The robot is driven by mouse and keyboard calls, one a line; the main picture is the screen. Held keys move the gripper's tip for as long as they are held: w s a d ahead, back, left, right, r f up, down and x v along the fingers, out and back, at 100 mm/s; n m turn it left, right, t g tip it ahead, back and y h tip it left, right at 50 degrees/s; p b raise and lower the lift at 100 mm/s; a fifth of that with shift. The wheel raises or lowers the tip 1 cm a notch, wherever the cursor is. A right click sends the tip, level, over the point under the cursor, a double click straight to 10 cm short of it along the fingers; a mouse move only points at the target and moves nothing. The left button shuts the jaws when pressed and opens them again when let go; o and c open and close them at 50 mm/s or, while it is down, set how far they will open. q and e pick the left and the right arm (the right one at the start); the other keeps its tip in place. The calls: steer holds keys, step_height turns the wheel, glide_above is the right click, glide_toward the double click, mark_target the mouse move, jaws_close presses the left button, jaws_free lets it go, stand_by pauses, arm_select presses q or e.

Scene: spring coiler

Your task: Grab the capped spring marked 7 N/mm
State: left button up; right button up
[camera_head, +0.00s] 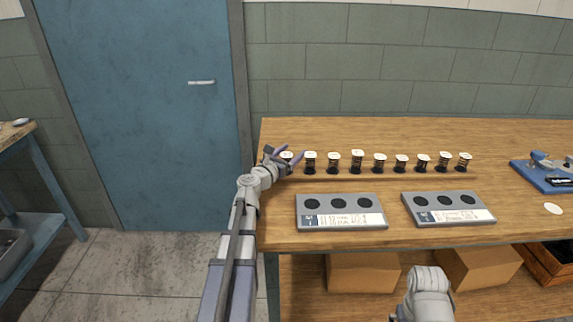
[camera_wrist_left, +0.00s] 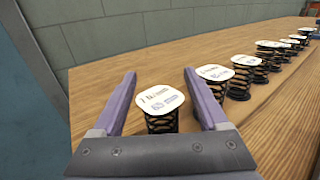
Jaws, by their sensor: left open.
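A row of black springs with white caps stands along the back of the table. My left gripper (camera_head: 277,158) is open at the leftmost capped spring (camera_head: 287,156). In the left wrist view this spring (camera_wrist_left: 160,105) stands upright between the two purple fingers of my left gripper (camera_wrist_left: 160,100), with a gap on each side. Its cap print starts with what looks like a 7; the rest is blurred. The second capped spring (camera_wrist_left: 213,75) stands just right of the right finger. My right arm shows at the bottom of the head view, but its gripper cannot be made out.
Two grey trays, a left one (camera_head: 341,223) and a right one (camera_head: 452,217), each with three dark round holes and a white label, lie in front of the row. A blue device (camera_head: 543,175) stands at the far right. Cardboard boxes (camera_head: 362,272) sit on the shelf below.

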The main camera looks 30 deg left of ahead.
arm_select(q)
jaws_close()
stand_by(0.6)
